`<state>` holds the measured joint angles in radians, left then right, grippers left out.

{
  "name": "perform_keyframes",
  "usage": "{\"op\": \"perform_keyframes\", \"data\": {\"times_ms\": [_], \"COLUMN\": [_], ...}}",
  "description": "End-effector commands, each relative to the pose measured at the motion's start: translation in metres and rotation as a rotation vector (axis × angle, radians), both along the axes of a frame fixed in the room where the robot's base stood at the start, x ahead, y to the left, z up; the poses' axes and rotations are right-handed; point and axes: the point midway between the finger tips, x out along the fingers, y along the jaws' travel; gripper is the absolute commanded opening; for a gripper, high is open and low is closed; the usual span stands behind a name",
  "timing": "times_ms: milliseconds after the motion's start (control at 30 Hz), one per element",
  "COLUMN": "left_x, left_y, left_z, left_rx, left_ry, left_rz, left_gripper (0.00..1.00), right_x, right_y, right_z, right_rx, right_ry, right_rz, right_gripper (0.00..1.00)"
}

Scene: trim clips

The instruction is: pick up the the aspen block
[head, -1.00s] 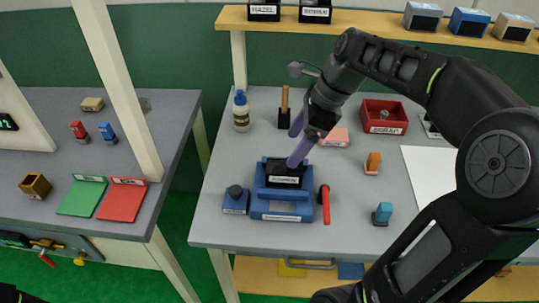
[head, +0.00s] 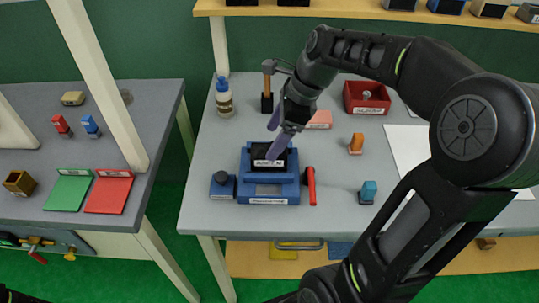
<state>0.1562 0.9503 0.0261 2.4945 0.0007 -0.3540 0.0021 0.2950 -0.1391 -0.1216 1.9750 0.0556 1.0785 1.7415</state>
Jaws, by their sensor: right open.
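A black block (head: 262,165) with a white label sits in the top of a blue fixture (head: 268,199). The label is small, seems to read ASPEN, but I cannot read it surely. My right gripper (head: 275,136) reaches down over it from the upper right. Its purple fingers are apart, and the nearer one overlaps the block's top in the picture. I cannot tell whether they touch it. The gripper is open and empty. My left gripper is not in view.
A small blue block with a dark knob (head: 222,184) stands left of the fixture, a red-handled tool (head: 311,186) right of it. Behind are a glue bottle (head: 224,98) and a red bin (head: 367,108). An orange-topped piece (head: 356,143) and a blue one (head: 367,191) stand right.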

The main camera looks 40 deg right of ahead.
Motion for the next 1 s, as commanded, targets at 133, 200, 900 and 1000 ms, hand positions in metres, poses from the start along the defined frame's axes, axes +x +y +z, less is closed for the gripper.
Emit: {"op": "perform_keyframes", "data": {"times_ms": [133,200,900,1000], "left_x": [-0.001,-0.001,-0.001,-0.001], "left_y": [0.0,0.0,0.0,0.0], "left_z": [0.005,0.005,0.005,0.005], "left_rx": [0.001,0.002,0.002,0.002], "left_ry": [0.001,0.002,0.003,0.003], "left_rz": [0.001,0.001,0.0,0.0], "left_gripper": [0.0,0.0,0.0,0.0], "right_x": [0.003,0.005,0.009,0.009], "right_y": [0.008,0.012,0.015,0.015], "right_z": [-0.018,-0.029,-0.042,-0.042], "right_rx": [0.002,0.002,0.0,0.0], "right_ry": [0.004,0.004,0.0,0.0], "right_rz": [0.002,0.002,0.0,0.0], "right_gripper": [0.76,0.76,0.76,0.72]}}
